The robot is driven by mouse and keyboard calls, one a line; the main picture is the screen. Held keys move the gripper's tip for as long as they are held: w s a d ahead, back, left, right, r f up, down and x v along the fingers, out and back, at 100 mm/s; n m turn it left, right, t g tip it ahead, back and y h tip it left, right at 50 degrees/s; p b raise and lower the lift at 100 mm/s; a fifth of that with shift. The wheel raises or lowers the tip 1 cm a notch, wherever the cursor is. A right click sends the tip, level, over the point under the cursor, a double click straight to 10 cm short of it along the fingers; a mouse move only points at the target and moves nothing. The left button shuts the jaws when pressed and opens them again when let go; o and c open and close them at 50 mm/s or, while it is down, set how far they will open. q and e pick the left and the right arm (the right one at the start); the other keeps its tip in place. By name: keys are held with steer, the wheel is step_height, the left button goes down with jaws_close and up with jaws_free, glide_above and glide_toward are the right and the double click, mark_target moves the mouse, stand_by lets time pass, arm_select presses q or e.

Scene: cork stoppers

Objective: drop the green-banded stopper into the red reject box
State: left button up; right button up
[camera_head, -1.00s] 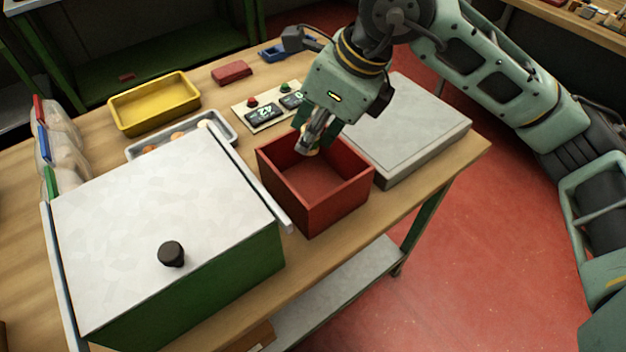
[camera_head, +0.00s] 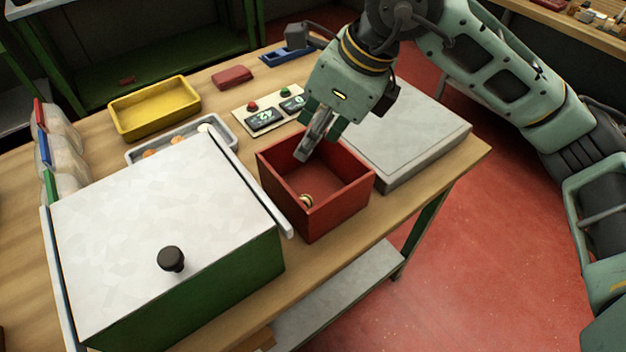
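A small tan stopper with a dark band (camera_head: 306,201) lies on the floor of the open red reject box (camera_head: 335,214), close to its front left wall. It is too small to be sure that the band is green. My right gripper (camera_head: 303,152) hangs over the back part of the box, fingers pointing down and left. The stopper is apart from the fingers and below them. The fingers are seen nearly edge-on, with nothing between them, and they have let go. My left gripper is out of view.
A green box with a white lid (camera_head: 150,215) stands left of the red box. A grey flat-topped block (camera_head: 410,125) is right. Behind are a grey tray of stoppers (camera_head: 134,156), a yellow tray (camera_head: 118,122) and a display panel (camera_head: 241,119).

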steer(key=v, duration=1)
steer(key=shift+d+r, duration=0.2)
steer(key=shift+r, duration=0.1)
steer(key=shift+s, duration=0.1)
